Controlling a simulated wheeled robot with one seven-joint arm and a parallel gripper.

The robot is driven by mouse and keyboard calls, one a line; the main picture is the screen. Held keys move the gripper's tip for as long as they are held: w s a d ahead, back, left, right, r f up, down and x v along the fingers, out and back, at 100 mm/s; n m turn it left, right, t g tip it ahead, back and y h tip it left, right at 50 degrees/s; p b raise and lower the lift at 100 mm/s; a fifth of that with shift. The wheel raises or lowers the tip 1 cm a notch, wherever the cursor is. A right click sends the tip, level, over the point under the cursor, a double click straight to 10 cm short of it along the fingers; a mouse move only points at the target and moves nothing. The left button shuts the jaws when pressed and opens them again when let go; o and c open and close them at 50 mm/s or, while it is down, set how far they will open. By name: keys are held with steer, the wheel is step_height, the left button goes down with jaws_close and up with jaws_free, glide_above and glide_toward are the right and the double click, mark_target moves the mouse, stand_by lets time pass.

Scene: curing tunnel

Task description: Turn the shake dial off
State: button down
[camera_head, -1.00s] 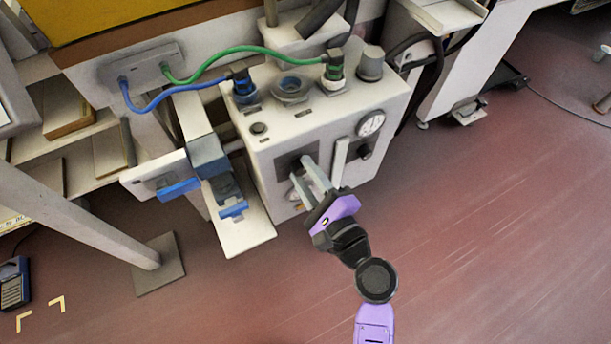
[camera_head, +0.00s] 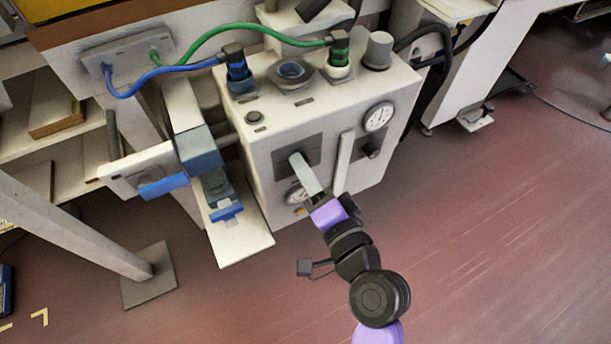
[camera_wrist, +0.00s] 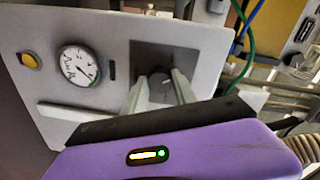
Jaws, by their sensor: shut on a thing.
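The shake dial (camera_wrist: 163,86) is a dark round knob on a dark square plate in the wrist view. My gripper (camera_wrist: 166,90) has its two pale fingers on either side of the dial and is shut on it. In the head view my gripper (camera_head: 298,160) reaches up to the dark plate (camera_head: 283,154) on the front of the pale machine box (camera_head: 262,190). There the fingers overlap and hide the dial. Its marks and pointer cannot be read in either view.
A gauge with a wave mark (camera_wrist: 80,65) and a yellow button (camera_wrist: 29,61) sit beside the plate. A pale upright bar (camera_head: 343,163), another gauge (camera_head: 378,117) and a dark knob (camera_head: 373,147) are to the right. A blue-tipped bracket (camera_head: 163,187) juts out left.

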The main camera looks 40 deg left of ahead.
steer(key=shift+f+n+t+b, duration=0.15)
steer(key=shift+n+b, duration=1.35)
steer(key=shift+n, duration=0.3)
steer(key=shift+f+n+t+b, duration=0.1)
steer(key=shift+n+t+b, duration=0.05)
steer(key=shift+n+b, duration=1.5)
steer(key=shift+n, duration=0.35)
steer(key=c, duration=1)
jaws_free()
steer(key=shift+r, duration=0.1)
steer(key=v, duration=0.7)
steer(key=shift+s+d+p, duration=0.2)
steer(key=shift+d+p, duration=0.1)
steer(key=shift+p, duration=0.15)
